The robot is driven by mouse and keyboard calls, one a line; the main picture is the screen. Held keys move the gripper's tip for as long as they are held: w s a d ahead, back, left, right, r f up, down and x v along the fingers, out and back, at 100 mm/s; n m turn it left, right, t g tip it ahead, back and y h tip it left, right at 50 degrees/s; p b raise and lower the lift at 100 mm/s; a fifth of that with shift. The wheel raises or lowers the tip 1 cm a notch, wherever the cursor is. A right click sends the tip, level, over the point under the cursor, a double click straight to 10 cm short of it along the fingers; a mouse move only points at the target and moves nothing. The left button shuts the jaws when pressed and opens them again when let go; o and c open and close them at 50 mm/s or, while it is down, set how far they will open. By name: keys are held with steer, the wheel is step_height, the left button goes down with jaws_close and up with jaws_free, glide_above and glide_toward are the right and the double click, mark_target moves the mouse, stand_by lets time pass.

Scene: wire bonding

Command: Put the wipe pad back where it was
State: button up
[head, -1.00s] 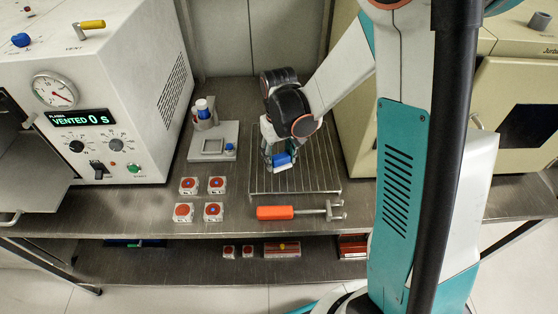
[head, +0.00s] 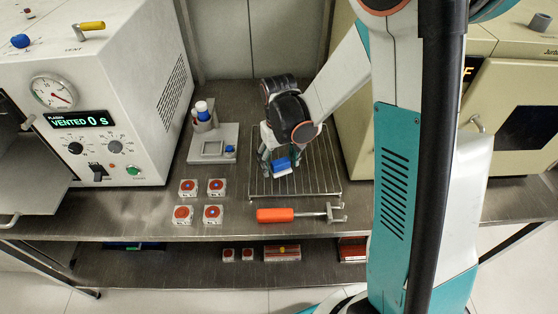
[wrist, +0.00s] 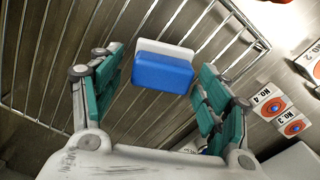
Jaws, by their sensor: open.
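The wipe pad is a small block with a blue back and a white face. In the head view the wipe pad (head: 282,166) is at the wire rack (head: 330,185), below my gripper (head: 279,162). In the wrist view the wipe pad (wrist: 163,73) shows between the spread teal fingers of my gripper (wrist: 160,62), with a gap on each side. My gripper is open. The wire rack (wrist: 45,85) runs behind the pad. I cannot tell whether the pad rests fully on the wires.
A grey stand (head: 200,155) with a square recess and a blue-capped bottle (head: 203,112) is left of the rack. Several red-marked boxes (head: 216,187) sit in front of it. An orange-handled tool (head: 276,214) lies before the rack. Machines flank both sides.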

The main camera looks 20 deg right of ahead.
mark_target(279, 160)
step_height(279, 160, up, 12)
steer(key=r+p, duration=0.1)
steer(key=p, duration=0.3)
steer(key=s+r+m+t, duration=0.1)
steer(key=s+r+t, duration=0.6)
steer(key=s+r, duration=0.4)
steer(key=s, duration=0.5)
steer(key=shift+r, duration=0.4)
